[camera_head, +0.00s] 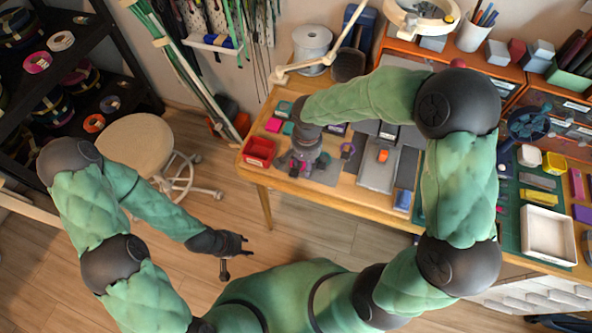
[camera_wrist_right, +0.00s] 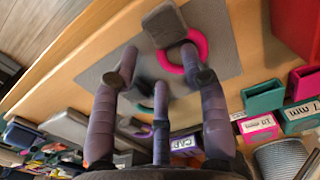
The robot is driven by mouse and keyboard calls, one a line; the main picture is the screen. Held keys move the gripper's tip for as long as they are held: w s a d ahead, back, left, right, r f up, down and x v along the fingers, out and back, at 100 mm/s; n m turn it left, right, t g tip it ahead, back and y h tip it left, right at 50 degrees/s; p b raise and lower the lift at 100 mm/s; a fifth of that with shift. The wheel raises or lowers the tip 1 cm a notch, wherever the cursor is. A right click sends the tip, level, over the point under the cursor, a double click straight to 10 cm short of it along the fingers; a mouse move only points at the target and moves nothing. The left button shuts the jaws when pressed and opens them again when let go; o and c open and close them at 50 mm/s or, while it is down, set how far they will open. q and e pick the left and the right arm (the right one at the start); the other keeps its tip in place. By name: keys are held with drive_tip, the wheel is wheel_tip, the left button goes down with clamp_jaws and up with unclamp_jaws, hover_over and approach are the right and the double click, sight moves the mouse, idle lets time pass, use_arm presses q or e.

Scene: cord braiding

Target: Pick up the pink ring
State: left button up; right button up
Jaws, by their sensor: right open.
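The pink ring (camera_wrist_right: 205,42) lies on a grey mat (camera_wrist_right: 225,15) in the right wrist view, beside a grey block (camera_wrist_right: 165,24) that hides part of it. My right gripper (camera_wrist_right: 163,78) is open above the mat, its fingers spread, with one fingertip close to the ring's near edge. I cannot tell if it touches. In the head view my right gripper (camera_head: 303,160) is over the table's left part and mostly hides the ring. My left gripper (camera_head: 232,246) hangs above the floor, away from the table; its finger state is unclear.
A red bin (camera_head: 259,151) stands at the table's left edge, with small teal and pink boxes behind it. A purple ring (camera_head: 347,150) and a grey tray with an orange piece (camera_head: 383,155) lie to the right. A stool (camera_head: 135,145) stands on the floor at left.

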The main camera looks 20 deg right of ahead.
drive_tip(key=shift+f, duration=0.1)
clamp_jaws()
idle(0.3)
drive_tip(key=shift+r+p, duration=0.35)
drive_tip(key=shift+r, duration=0.2)
wheel_tip(320, 180, up, 2)
drive_tip(key=shift+r+p, duration=0.1)
drive_tip(key=shift+p, duration=0.3)
drive_tip(key=s+d+r+p, duration=0.3)
drive_tip(key=s+r+p, duration=0.2)
drive_tip(key=s+r, duration=0.4)
drive_tip(key=s, duration=0.4)
drive_tip(key=shift+s+d+r+p, duration=0.2)
drive_tip(key=shift+s+r+p, duration=0.1)
drive_tip(key=shift+s+r, duration=0.05)
